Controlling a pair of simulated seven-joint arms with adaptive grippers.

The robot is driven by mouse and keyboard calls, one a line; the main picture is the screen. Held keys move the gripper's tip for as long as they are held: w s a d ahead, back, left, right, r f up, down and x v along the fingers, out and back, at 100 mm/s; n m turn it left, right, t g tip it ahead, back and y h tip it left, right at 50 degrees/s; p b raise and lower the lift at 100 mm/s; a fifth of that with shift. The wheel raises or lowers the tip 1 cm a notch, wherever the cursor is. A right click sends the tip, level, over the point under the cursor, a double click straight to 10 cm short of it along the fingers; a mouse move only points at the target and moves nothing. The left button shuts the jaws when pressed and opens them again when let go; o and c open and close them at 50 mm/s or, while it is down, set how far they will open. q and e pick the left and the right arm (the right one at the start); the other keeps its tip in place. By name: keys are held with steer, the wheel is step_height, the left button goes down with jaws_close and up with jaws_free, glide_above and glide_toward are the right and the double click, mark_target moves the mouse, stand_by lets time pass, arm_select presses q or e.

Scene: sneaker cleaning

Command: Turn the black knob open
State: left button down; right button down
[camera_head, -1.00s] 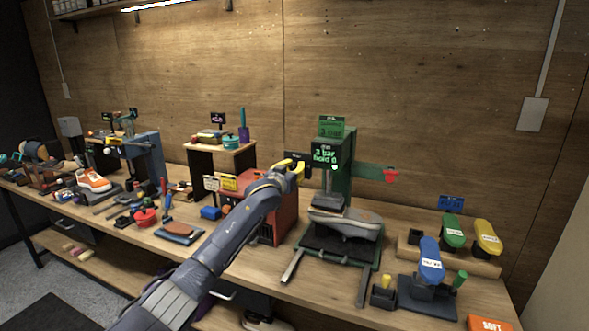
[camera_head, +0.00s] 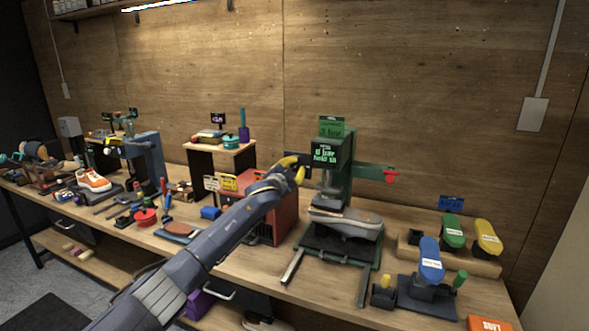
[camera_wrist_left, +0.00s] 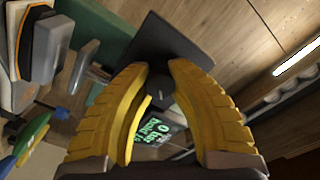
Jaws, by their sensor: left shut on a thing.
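The black knob (camera_wrist_left: 160,86) shows in the left wrist view between the yellow fingers of my left gripper (camera_wrist_left: 160,78), in front of a dark plate (camera_wrist_left: 165,48). The fingers are shut on it from both sides. In the head view my left gripper (camera_head: 294,168) is at the left side of the green press (camera_head: 345,165), and its fingers hide the knob. The press display (camera_head: 324,154) has green text that seems to read 0 bar with a hold line. A grey shoe (camera_head: 346,222) lies under the press head. My right gripper is out of view.
A red box (camera_head: 285,215) stands below my left gripper. A green bar with a red end (camera_head: 391,176) sticks out right of the press. Green, yellow and blue brushes (camera_head: 430,260) stand at the right. An orange sneaker (camera_head: 94,180) is far left.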

arm_select(q)
steer(key=m, duration=0.4)
steer(key=shift+m, duration=2.1)
steer(key=c, duration=1.1)
jaws_free()
steer(key=shift+o, duration=0.2)
steer(key=shift+s, duration=0.1)
steer(key=v, duration=1.1)
steer(key=shift+s+a, duration=0.15)
steer(key=shift+s, duration=0.2)
